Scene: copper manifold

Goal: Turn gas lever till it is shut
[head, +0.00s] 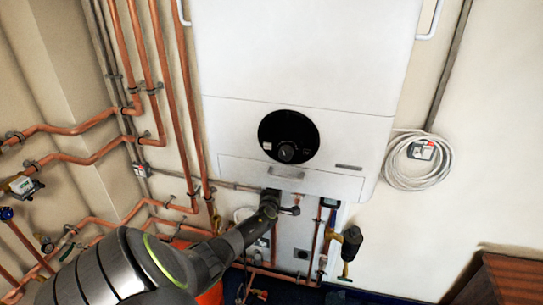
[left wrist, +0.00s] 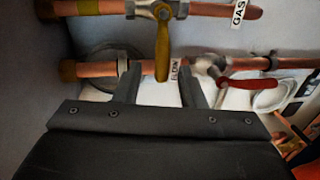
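The yellow gas lever (left wrist: 162,50) is in the left wrist view, on a valve of the copper pipe labelled GAS (left wrist: 215,10). The lever stands across the pipe, hanging down in the picture. My left gripper (left wrist: 158,72) is open, with one finger on each side of the lever's lower end in the picture. I cannot tell whether either finger touches it. In the head view my left gripper (head: 272,199) is under the white boiler (head: 300,60), and the lever cannot be made out there. My right gripper is not in view.
A pipe labelled FLOW (left wrist: 150,68) runs behind the lever, with a red lever (left wrist: 248,83) to the right. Copper pipes (head: 160,70) line the left wall. A coiled white cable (head: 400,178) hangs at the right. A dark pump-like fitting (head: 351,243) is right of my gripper.

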